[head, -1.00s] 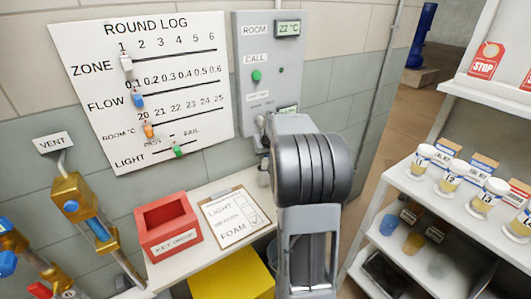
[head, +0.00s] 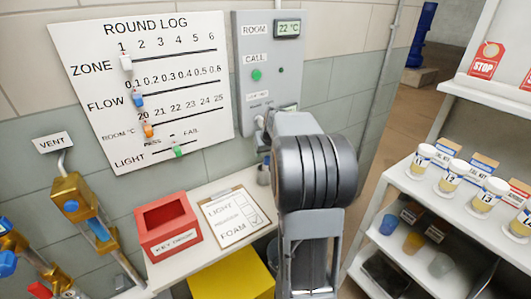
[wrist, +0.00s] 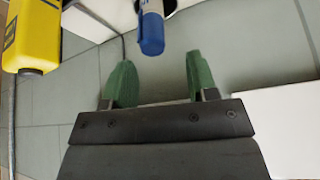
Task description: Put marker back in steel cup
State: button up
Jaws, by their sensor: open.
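My gripper (wrist: 161,82) shows in the wrist view with two green fingers apart and nothing between their tips. A marker with a blue cap (wrist: 151,34) lies just beyond the fingertips, roughly in line with the gap and apart from both fingers. Its far end runs out of the top of the frame. My gripper and the marker are hidden in the head view.
A red box (head: 167,228) and a clipboard (head: 235,214) sit on the white ledge (head: 195,267). A yellow object (head: 232,281) is below it. A shelf with labelled jars (head: 452,176) stands at right. In the wrist view a yellow device (wrist: 32,35) is at upper left.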

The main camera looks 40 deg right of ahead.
jog(key=v, duration=1.2)
dwell(0.4)
jog(key=s+a+f+n+p, duration=0.1)
jog(key=s+a+p, duration=0.1)
jog(key=s+a, duration=0.3)
jog(key=s+a+f+n+g+y+p, duration=0.1)
jog(key=s+a+p, duration=0.2)
jog(key=a, duration=0.7)
jog(key=s+a+f+n+g+p, duration=0.1)
jog(key=s+a+f+n+p, duration=0.1)
jog(key=s+a, duration=0.5)
jog(key=shift+a+y+p, duration=0.3)
jog(key=shift+a+p, duration=0.2)
jog(key=shift+a, duration=0.35)
